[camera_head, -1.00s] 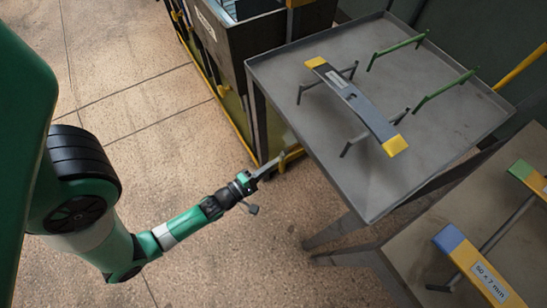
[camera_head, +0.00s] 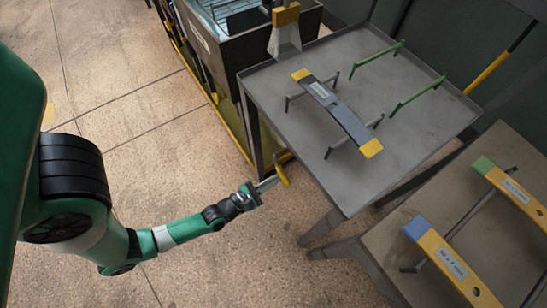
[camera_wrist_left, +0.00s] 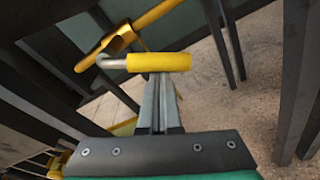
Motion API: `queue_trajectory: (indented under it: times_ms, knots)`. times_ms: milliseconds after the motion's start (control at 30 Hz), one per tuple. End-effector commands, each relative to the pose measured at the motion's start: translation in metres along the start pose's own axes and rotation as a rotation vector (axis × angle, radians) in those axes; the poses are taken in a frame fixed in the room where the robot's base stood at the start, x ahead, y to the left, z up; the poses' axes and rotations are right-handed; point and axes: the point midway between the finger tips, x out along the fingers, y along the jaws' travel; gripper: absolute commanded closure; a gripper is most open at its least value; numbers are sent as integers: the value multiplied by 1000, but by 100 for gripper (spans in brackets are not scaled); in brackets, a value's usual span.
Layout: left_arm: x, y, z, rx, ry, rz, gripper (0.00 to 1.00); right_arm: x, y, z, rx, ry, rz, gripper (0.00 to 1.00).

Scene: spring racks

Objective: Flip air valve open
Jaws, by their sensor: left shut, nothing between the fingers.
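The air valve's lever has a yellow grip (camera_head: 282,174) and shows beside the machine's lower corner, below the grey table. In the left wrist view its yellow grip (camera_wrist_left: 160,62) lies crosswise, joined by a bent metal rod to a yellow pipe fitting (camera_wrist_left: 118,42). My left gripper (camera_head: 270,183) is shut and empty, with its tip at the lever grip. In the left wrist view the shut fingers (camera_wrist_left: 158,95) reach up to the grip's near side; I cannot tell whether they touch it. My right gripper is out of view.
A grey table (camera_head: 290,130) holds a spring with yellow ends (camera_head: 340,115) on racks. A dark machine bin (camera_head: 235,50) stands behind at the left. A second table (camera_head: 395,240) with yellow springs is at the lower right. Open floor (camera_head: 120,170) lies around my left arm.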

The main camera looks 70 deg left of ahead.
Motion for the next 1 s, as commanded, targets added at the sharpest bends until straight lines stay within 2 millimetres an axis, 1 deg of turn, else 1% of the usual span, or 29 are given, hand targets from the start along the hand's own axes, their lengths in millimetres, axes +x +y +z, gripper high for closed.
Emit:
queue_trajectory:
  times_ms: [233,467,700,1000]
  knots:
    - [0,-8,18,-217,-8,-45,100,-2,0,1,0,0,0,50]
    - [-2,-7,28,-377,-5,-63,100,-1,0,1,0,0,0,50]
    - [-4,-3,33,-374,-3,-54,100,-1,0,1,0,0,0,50]
    - [-5,-2,34,-373,-2,-49,100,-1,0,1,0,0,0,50]
